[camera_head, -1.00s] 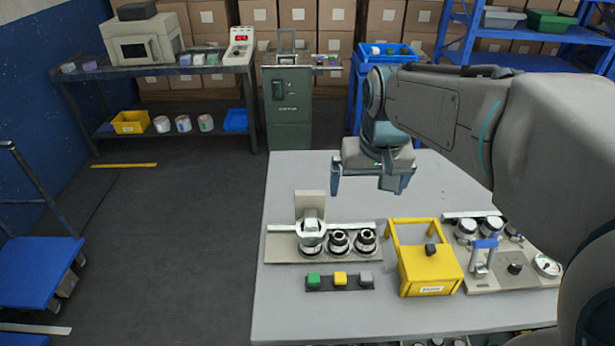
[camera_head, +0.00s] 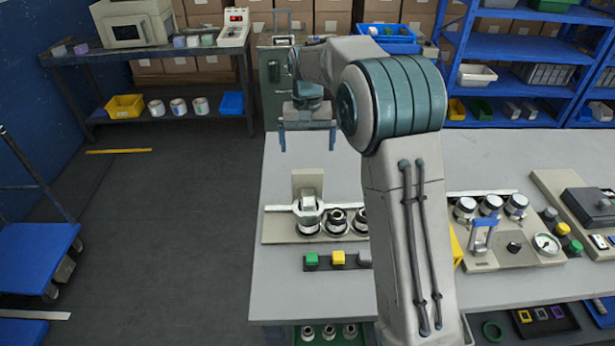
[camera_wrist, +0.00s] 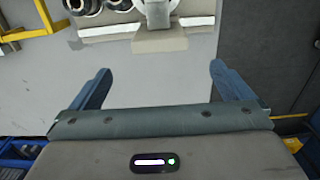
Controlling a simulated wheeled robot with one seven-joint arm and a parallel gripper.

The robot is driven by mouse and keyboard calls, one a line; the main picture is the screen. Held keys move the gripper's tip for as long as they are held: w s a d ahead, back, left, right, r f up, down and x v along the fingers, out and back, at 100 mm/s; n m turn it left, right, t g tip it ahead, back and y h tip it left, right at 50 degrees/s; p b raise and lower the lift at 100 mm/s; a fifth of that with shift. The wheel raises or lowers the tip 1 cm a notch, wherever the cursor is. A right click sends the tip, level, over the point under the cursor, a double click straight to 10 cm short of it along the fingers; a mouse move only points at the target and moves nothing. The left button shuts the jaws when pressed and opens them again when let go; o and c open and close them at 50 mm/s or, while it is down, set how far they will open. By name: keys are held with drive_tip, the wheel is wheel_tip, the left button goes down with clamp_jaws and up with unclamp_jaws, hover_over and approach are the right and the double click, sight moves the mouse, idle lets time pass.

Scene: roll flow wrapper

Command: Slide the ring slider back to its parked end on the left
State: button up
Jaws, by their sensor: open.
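A pale unit (camera_head: 276,232) on the grey table carries a light rail (camera_head: 279,208) along its back. A silver-white ring-shaped piece (camera_head: 309,204), apparently the ring slider, sits on the rail towards its left part, over a round fitting. Dark-topped round fittings (camera_head: 336,221) stand to its right. An upright beige plate (camera_head: 307,183) stands behind it, also in the wrist view (camera_wrist: 160,41).
Green, yellow and grey buttons (camera_head: 338,258) lie in front of the unit. My arm hides most of a yellow stand (camera_head: 456,248). A panel with a blue-handled clamp and gauge (camera_head: 486,262) stands to the right. Bare table lies between my gripper and the unit.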

sight(308, 171)
wheel_tip(308, 171, down, 12)
drive_tip(key=shift+f+p, duration=0.15)
drive_tip(key=shift+p, duration=0.75)
